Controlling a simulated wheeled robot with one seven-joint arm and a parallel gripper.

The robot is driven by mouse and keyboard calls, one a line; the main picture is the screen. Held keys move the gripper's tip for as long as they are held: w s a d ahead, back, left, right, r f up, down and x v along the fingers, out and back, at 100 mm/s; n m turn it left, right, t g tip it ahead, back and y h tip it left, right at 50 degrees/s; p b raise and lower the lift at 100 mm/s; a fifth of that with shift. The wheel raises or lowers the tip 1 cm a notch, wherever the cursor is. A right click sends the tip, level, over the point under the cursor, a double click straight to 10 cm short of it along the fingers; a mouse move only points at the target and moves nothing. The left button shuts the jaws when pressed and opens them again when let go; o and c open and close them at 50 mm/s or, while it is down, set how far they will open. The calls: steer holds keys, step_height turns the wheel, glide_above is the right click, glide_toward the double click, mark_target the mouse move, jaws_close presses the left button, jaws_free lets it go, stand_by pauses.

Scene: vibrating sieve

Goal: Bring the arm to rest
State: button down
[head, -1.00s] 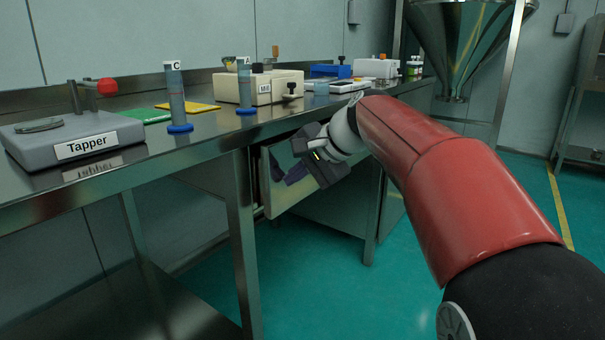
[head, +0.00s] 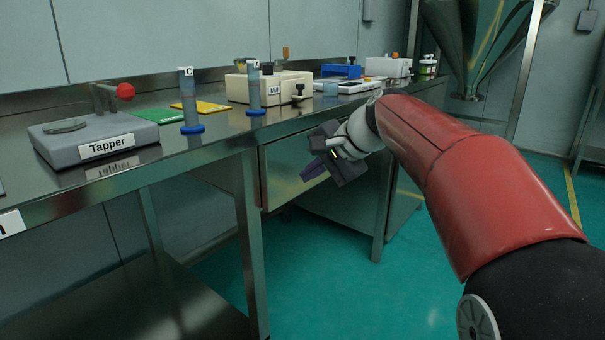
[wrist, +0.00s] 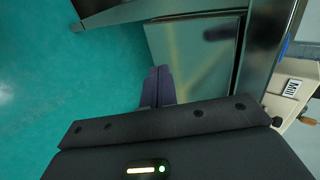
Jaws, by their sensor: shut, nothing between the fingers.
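My gripper (head: 312,172) is in front of the drawer front below the bench, at the end of my red arm. Its purple fingers point left and slightly down in the head view. In the wrist view the fingers (wrist: 157,87) lie together, shut and empty. The metal drawer front (head: 285,170) is behind the gripper, partly hidden by it. A gap between the fingers and the drawer front cannot be judged exactly.
The steel bench (head: 215,150) carries the Tapper (head: 95,138), two cylinders with blue bases (head: 192,128), green (head: 158,115) and yellow (head: 200,107) mats, and the Mill (head: 268,88). A steel hopper (head: 480,40) stands at the back right. The green floor (head: 330,275) is clear in front.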

steer(key=p+v, duration=0.1)
steer(key=v, duration=0.7)
steer(key=s+d+f+n+h+p, duration=0.1)
steer(key=s+d+f+n+h, duration=0.1)
steer(key=s+f, duration=0.3)
steer(key=s+d+f+n+h+p, duration=0.2)
steer(key=s+d+f, duration=0.3)
steer(key=s, duration=0.7)
steer(key=s+d+f+n+h+p, duration=0.1)
steer(key=s+d+f+n+h, duration=0.2)
steer(key=s+f, duration=0.4)
steer(key=shift+s+d+h+p, duration=0.35)
steer(key=shift+s+d, duration=0.35)
steer(key=shift+s, duration=0.45)
